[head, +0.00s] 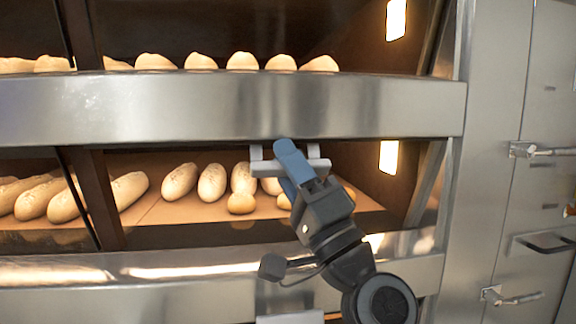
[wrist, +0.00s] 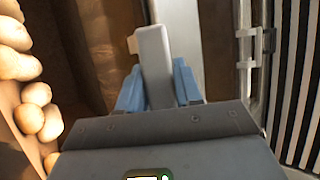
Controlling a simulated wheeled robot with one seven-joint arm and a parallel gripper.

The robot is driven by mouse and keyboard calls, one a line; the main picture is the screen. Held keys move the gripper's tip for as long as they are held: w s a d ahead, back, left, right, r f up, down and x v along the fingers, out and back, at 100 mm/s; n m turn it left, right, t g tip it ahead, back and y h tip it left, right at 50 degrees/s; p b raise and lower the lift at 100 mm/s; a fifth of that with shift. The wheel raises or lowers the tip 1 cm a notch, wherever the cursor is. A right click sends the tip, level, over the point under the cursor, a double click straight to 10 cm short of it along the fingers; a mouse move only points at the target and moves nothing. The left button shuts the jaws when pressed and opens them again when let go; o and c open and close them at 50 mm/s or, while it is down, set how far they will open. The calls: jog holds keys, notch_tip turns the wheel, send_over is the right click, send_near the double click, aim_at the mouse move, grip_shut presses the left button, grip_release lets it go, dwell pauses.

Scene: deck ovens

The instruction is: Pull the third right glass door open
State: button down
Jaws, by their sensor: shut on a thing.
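My gripper (head: 290,162) is in front of the lower visible oven deck, just below a wide steel band. Its blue fingers are shut on a short light-grey bar handle (head: 264,168). In the wrist view the handle (wrist: 154,52) runs between the two fingers of my gripper (wrist: 158,88). The glass door (head: 225,165) that goes with this handle is clear and hard to make out. I cannot tell from its edges how far open it stands. My gripper and wrist hide part of the opening's right side.
Bread loaves (head: 180,180) lie inside the lower deck, and more loaves (head: 242,62) in the deck above. The steel band (head: 230,108) runs above my gripper. At the right, steel cabinet doors carry protruding handles (head: 545,151). Another handle (head: 290,318) shows at the bottom edge.

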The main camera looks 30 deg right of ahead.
jog(key=r+h+p, duration=0.1)
jog(key=p, duration=0.2)
jog(key=shift+m+g, duration=0.3)
jog(key=p, duration=0.2)
jog(key=shift+s+m+p, duration=0.1)
jog(key=shift+m+p, duration=0.2)
jog(key=p, duration=0.2)
jog(key=g+h+p, duration=0.1)
jog(key=p, duration=0.1)
jog(key=shift+s+r+m+p, duration=0.1)
jog(key=shift+r+m+p, duration=0.2)
jog(key=shift+m+p, duration=0.1)
jog(key=shift+f+h+p, duration=0.1)
jog(key=shift+h+p, duration=0.2)
jog(key=shift+p, duration=0.55)
jog(key=shift+f, duration=0.1)
jog(key=shift+s, duration=0.1)
